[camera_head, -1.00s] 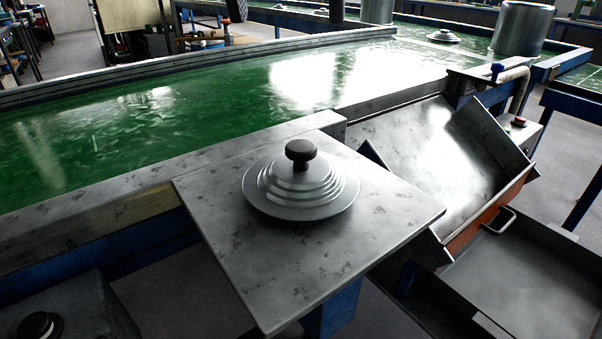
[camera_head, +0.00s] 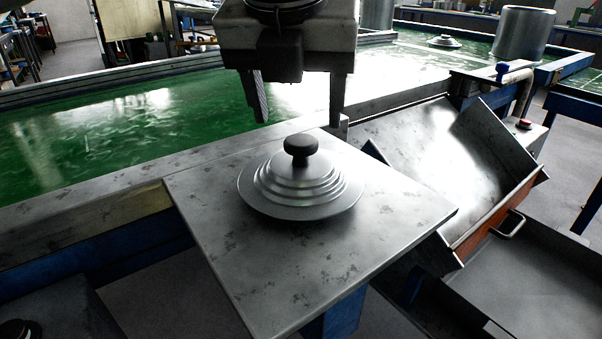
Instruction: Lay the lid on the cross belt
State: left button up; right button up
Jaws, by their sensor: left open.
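A silver stepped lid (camera_head: 302,189) with a dark round knob (camera_head: 301,147) lies flat, knob up, on a square metal side table (camera_head: 280,265). My left gripper (camera_head: 300,118) hangs above and slightly behind the knob in the picture, fingers pointing down, open and empty. It does not touch the lid. The green belt (camera_head: 120,132) runs behind the table from left to right. Another green belt stretch (camera_head: 405,64) lies at the back right; which one is the cross belt I cannot tell for sure. My right gripper is not in view.
A metal chute (camera_head: 440,145) and a grey tray (camera_head: 530,275) are right of the table. A metal pot (camera_head: 523,33) and another lid (camera_head: 444,41) are at the back right. The belt's metal rail (camera_head: 100,192) borders the table. The near green belt is clear.

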aim_at(301, 139)
pick_arm(q)
jog(key=x, duration=0.4)
jog(key=shift+s+f, duration=0.15)
jog(key=shift+f, duration=0.15)
grip_shut()
jog(key=shift+r, duration=0.15)
